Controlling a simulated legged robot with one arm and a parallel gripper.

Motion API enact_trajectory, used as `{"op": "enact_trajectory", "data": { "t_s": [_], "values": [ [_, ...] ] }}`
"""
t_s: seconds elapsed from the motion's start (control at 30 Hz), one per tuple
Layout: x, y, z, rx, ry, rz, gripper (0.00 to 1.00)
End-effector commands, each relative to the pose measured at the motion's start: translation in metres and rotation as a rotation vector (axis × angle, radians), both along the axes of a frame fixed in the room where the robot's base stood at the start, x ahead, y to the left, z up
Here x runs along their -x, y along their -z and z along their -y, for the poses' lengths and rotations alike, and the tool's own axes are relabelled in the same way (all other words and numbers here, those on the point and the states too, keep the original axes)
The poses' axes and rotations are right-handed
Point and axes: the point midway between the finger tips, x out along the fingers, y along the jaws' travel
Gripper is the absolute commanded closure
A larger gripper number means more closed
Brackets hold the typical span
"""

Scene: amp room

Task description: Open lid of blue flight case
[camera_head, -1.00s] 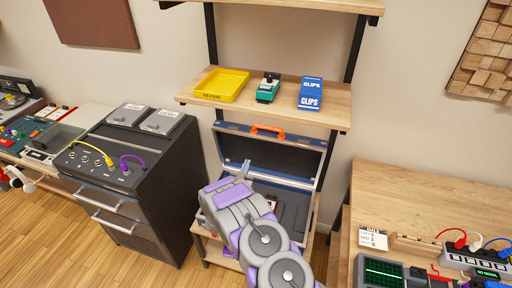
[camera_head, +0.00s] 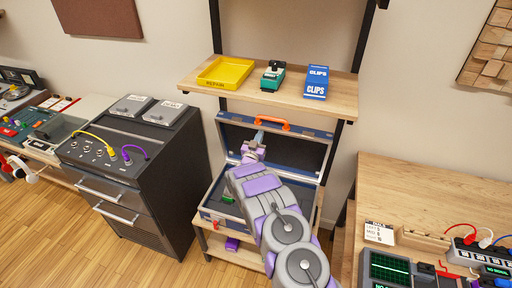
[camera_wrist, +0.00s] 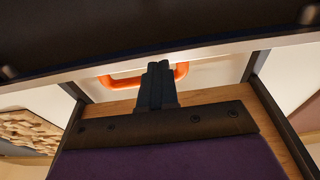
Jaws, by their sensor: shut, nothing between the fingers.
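The blue flight case (camera_head: 209,213) stands on a low shelf of the rack. Its lid (camera_head: 318,143) is raised and leans back, with the dark lining facing me and an orange handle (camera_head: 271,124) at its top edge. My gripper (camera_head: 258,137) is in front of the upper lid, near the handle. In the wrist view my gripper (camera_wrist: 159,70) has its fingers together and empty, overlapping the orange handle (camera_wrist: 122,80) in the picture. The lid's pale rim (camera_wrist: 215,50) crosses above the fingers. I cannot tell whether they touch it. My arm hides part of the case interior.
A shelf above the lid (camera_head: 345,92) holds a yellow tray (camera_head: 226,72), a green pedal (camera_head: 273,75) and a blue CLIPS box (camera_head: 316,82). A dark cabinet (camera_head: 165,160) stands to the left, a wooden desk (camera_head: 440,195) to the right.

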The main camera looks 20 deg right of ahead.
Motion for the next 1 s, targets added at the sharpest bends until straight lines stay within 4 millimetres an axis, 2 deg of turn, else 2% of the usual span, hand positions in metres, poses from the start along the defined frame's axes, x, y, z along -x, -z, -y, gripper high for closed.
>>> {"op": "enact_trajectory", "data": {
  "t_s": [0.2,0.67,1.0],
  "values": [
    [-0.01,-0.003,0.006,0.001,0.0,0.003,1.0],
    [-0.014,-0.004,0.009,-0.007,0.0,-0.009,1.0],
    [-0.049,-0.015,0.033,-0.076,0.005,-0.108,1.0]
  ]
}}
